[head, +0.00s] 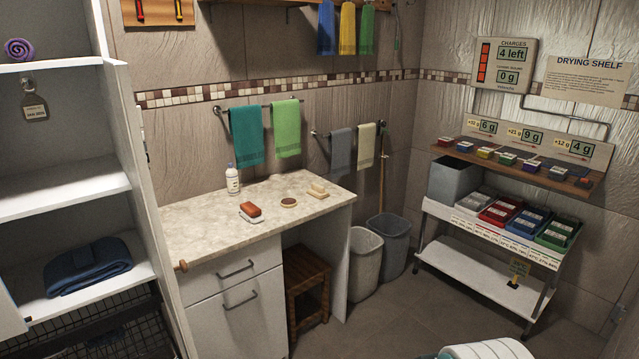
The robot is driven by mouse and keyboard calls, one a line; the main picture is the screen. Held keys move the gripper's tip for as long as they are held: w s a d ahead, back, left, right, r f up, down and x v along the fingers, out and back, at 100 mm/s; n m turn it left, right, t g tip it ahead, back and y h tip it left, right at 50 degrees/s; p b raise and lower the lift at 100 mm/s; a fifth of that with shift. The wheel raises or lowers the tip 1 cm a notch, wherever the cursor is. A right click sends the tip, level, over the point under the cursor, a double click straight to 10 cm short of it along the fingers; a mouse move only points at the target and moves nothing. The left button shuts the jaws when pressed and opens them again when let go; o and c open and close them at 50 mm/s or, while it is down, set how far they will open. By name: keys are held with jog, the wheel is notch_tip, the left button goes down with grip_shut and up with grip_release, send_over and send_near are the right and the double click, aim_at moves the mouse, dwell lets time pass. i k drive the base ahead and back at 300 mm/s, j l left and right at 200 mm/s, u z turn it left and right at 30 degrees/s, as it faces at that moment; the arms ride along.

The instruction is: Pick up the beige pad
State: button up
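A small beige item (318,190), which looks like the beige pad, lies on the right part of the speckled counter top (200,222). It seems to have a raised piece on top, but it is too small to make out. A round, dark-rimmed disc (289,203) with a tan top lies to its left. Farther left, a reddish-brown block (250,209) rests on or against a pale, dark-edged piece.
A white bottle (232,180) stands at the counter's back. A wooden stool (307,285) stands beneath the counter's right side. Two bins (364,262) stand right of it. A white shelf unit (60,185) rises at left; a rack (480,270) stands right. Open floor lies between.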

aim_at(317, 190)
jog(key=i+l, duration=0.2)
jog(key=i, duration=0.35)
jog(key=i+l, duration=0.15)
jog(key=i, duration=0.35)
jog(key=i+l, duration=0.2)
jog(key=i, duration=0.35)
jog(key=i+l, duration=0.2)
jog(key=i, duration=0.3)
jog(key=i+l, duration=0.15)
jog(key=i, duration=0.4)
jog(key=i+l, duration=0.2)
jog(key=i, duration=0.3)
jog(key=i+u, duration=0.05)
